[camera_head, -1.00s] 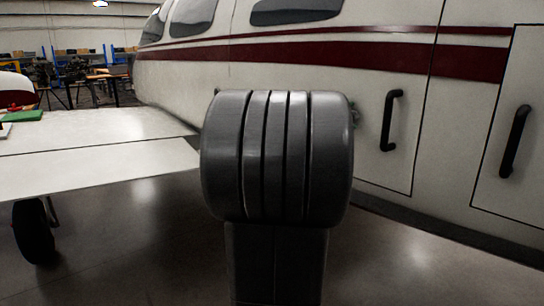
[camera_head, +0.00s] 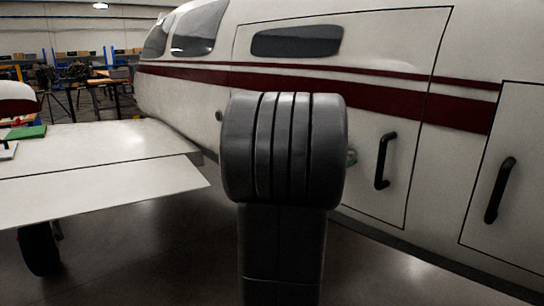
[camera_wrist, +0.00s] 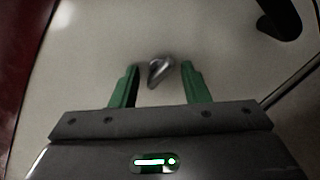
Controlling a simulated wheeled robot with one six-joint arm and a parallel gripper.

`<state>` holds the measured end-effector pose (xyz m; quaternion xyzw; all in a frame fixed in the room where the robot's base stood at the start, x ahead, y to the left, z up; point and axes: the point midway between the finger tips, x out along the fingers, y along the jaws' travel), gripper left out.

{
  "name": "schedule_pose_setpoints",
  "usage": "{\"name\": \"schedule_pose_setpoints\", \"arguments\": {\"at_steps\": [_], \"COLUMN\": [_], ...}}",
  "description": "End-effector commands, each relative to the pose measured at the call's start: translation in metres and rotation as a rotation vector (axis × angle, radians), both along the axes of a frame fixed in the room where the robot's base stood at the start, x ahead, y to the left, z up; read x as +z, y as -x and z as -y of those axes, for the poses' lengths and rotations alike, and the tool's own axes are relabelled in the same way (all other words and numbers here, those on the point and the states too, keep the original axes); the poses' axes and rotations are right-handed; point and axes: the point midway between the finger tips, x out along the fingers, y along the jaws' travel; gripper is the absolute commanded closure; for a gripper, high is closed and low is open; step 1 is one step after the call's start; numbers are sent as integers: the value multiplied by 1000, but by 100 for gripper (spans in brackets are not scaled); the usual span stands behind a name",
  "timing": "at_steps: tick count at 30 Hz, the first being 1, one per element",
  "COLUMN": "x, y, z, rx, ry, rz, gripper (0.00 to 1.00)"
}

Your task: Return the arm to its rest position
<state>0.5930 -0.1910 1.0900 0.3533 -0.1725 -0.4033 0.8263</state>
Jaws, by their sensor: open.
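My gripper (camera_wrist: 159,82) shows in the wrist view with its two green fingers apart and nothing between them. It faces the white aircraft fuselage, and a small metal knob (camera_wrist: 160,70) on that surface shows just beyond the gap between the fingertips. I cannot tell how far off the surface is. In the head view my dark grey arm (camera_head: 283,150) stands in the middle and hides most of the gripper; a bit of green shows at its right edge.
The white fuselage (camera_head: 360,150) with a dark red stripe fills the right, with black door handles (camera_head: 385,160) (camera_head: 499,190). A wing (camera_head: 100,170) juts in at left, with a green item (camera_head: 26,132) on it and a wheel (camera_head: 38,248) below. Open floor (camera_head: 170,250) lies between wing and arm.

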Motion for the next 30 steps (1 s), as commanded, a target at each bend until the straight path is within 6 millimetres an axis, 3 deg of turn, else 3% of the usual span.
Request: {"name": "schedule_pose_setpoints", "arguments": {"at_steps": [30], "x": [5], "y": [0], "z": [0], "rx": [0], "ry": [261], "rz": [-337], "gripper": [58]}}
